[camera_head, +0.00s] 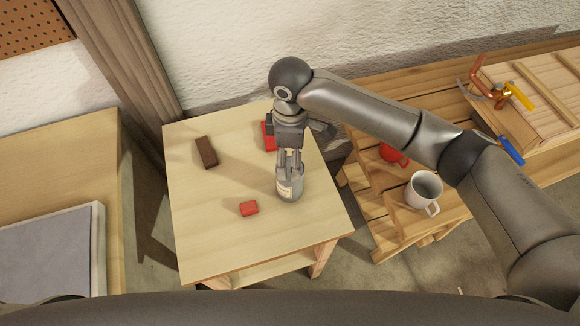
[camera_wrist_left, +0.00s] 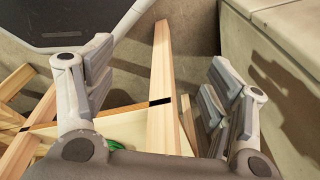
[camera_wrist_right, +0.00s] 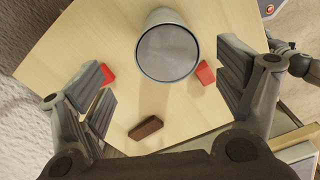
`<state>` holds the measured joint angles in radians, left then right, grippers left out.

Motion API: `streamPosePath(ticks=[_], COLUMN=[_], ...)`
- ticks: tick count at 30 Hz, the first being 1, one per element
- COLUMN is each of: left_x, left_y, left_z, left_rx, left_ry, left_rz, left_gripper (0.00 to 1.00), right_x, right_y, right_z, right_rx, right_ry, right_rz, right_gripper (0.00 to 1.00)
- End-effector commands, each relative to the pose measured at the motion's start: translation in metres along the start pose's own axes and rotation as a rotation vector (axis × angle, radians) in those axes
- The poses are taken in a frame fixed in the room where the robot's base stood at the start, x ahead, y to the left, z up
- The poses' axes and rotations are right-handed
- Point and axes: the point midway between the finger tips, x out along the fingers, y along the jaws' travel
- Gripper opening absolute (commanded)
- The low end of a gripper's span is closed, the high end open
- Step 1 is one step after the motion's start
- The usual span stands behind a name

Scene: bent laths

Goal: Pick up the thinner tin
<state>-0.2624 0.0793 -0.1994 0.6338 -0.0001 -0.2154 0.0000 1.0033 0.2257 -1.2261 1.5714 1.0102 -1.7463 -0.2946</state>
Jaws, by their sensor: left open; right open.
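A grey tin with a pale label (camera_head: 289,190) stands upright on the small light wooden table (camera_head: 220,240). In the right wrist view its round grey top (camera_wrist_right: 167,52) faces me, ahead of the fingers. My right gripper (camera_head: 290,160) points down over the tin, its fingers open and overlapping the tin's upper part in the head view; I cannot tell whether they touch it. In the right wrist view the right gripper (camera_wrist_right: 160,98) is wide apart with nothing gripped. My left gripper (camera_wrist_left: 155,95) is open and empty, seen only in its own wrist view.
On the table lie a brown block (camera_head: 206,152), a small red block (camera_head: 249,208) and a red object (camera_head: 268,137) partly hidden by my right gripper.

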Motion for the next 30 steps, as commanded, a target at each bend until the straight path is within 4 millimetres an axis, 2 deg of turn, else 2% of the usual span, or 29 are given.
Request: streamPosePath(ticks=[6, 10, 13, 18, 21, 25, 30], left_x=[-0.011, -0.015, -0.020, -0.027, -0.028, -0.029, -0.029], left_y=[0.008, 0.011, 0.010, 0.005, 0.004, 0.004, 0.006], left_z=[0.050, 0.070, 0.063, 0.026, 0.015, 0.020, 0.036], left_rx=[0.000, 0.000, 0.000, 0.000, 0.001, 0.001, 0.001], left_ry=[-0.074, -0.102, -0.094, -0.041, -0.024, -0.033, -0.056], left_rz=[0.010, 0.014, 0.013, 0.007, 0.005, 0.005, 0.009], left_gripper=[0.76, 0.76, 0.76, 0.76, 0.76, 0.76, 0.76], right_x=[0.032, 0.041, 0.049, 0.072, 0.085, 0.092, 0.093], right_y=[-0.001, -0.001, 0.000, 0.000, 0.001, 0.001, 0.001], right_z=[0.000, 0.000, 0.000, -0.002, -0.002, -0.002, -0.002], right_rx=[0.002, 0.000, 0.002, 0.000, 0.002, 0.001, 0.001], right_ry=[0.000, 0.001, 0.000, 0.000, 0.002, 0.003, 0.003], right_rz=[-0.002, -0.001, -0.001, -0.002, -0.001, 0.002, 0.002], right_gripper=[0.88, 0.88, 0.88, 0.88, 0.88, 0.88, 0.88])
